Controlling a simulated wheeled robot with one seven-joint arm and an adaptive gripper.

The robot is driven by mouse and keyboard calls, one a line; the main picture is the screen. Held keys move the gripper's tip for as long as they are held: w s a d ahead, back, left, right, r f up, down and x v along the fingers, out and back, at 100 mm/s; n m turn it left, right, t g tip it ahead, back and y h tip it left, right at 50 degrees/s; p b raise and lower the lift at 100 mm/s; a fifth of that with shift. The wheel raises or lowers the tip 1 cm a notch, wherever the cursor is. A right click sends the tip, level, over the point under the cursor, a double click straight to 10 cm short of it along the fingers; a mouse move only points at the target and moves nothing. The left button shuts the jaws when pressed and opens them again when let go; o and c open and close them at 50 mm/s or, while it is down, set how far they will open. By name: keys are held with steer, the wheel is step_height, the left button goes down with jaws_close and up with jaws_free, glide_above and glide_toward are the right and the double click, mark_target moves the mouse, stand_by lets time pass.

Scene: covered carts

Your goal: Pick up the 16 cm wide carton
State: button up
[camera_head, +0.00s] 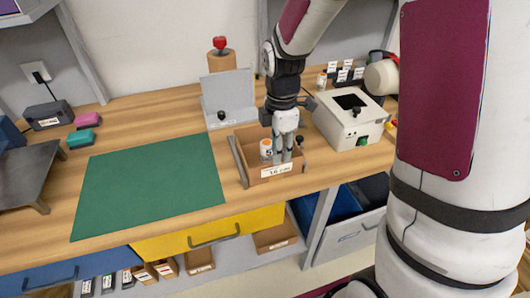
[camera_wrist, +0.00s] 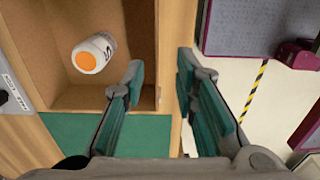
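The carton (camera_head: 255,174) is a small open-topped brown box on the wooden table, with a white label reading 16 cm on its front. My gripper (camera_head: 283,160) points down at the carton's front right part. In the wrist view my gripper (camera_wrist: 160,72) is open, with one carton wall between its fingers. The left finger is over the inside, the right one beyond the wall. I cannot tell whether they touch it.
A grey bar (camera_head: 239,162) lies along the carton's left side. A green mat (camera_head: 150,187) covers the table to the left. A grey upright panel (camera_head: 228,95) stands behind, and a white box (camera_head: 350,119) stands to the right. A yellow drawer (camera_head: 208,233) is below the table edge.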

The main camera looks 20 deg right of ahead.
steer(key=shift+w+a+f, duration=0.1)
steer(key=shift+f, duration=1.75)
steer(key=shift+w+f, duration=0.1)
steer(key=shift+f, duration=1.7)
jaws_close()
